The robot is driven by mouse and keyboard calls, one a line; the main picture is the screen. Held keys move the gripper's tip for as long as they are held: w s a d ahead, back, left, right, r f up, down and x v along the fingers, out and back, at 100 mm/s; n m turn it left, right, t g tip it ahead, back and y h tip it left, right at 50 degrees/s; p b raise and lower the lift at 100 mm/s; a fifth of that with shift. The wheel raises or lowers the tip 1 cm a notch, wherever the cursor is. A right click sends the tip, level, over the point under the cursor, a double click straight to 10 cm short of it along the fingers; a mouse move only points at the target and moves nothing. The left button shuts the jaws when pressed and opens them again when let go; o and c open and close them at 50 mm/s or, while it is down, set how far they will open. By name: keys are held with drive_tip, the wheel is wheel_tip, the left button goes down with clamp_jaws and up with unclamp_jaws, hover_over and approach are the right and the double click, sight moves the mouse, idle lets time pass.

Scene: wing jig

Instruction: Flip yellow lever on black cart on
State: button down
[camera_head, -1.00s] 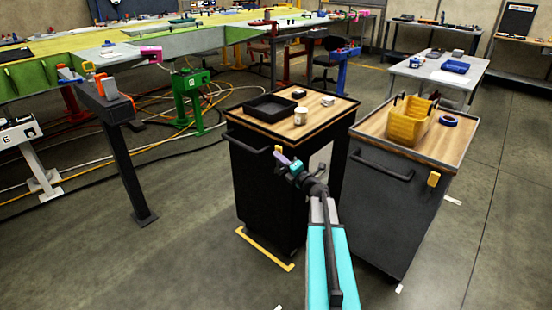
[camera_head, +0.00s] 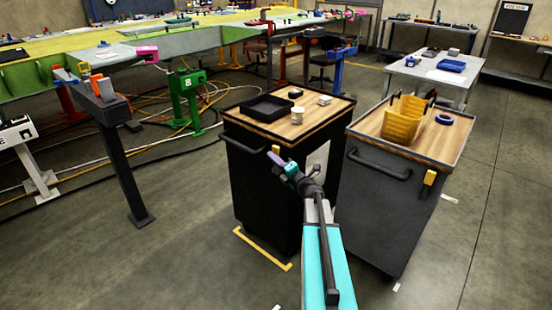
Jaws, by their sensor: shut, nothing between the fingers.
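The black cart (camera_head: 265,205) with a wooden top stands in the middle. A small yellow lever (camera_head: 276,149) shows on its front near the upper right, just above my fingertips. My gripper (camera_head: 277,160), with purple and teal parts at its tip, is shut and empty in front of the cart. It is very close to the lever in the picture; I cannot tell whether they touch. The lever's lower part is hidden behind the gripper, so its position is unclear.
A dark grey cart (camera_head: 385,215) stands to the right, with its own yellow lever (camera_head: 430,178), a yellow bin (camera_head: 404,121) and a blue tape roll (camera_head: 444,119). A black tray (camera_head: 268,107) and white cup (camera_head: 297,114) sit on the black cart. Floor at front left is clear.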

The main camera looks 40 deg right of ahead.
drive_tip(key=s+a+b, duration=0.1)
drive_tip(key=s+a, duration=0.1)
drive_tip(key=s, duration=0.8)
drive_tip(key=shift+s+a, duration=0.25)
drive_tip(key=shift+s, duration=0.1)
drive_tip(key=shift+a+f, duration=0.1)
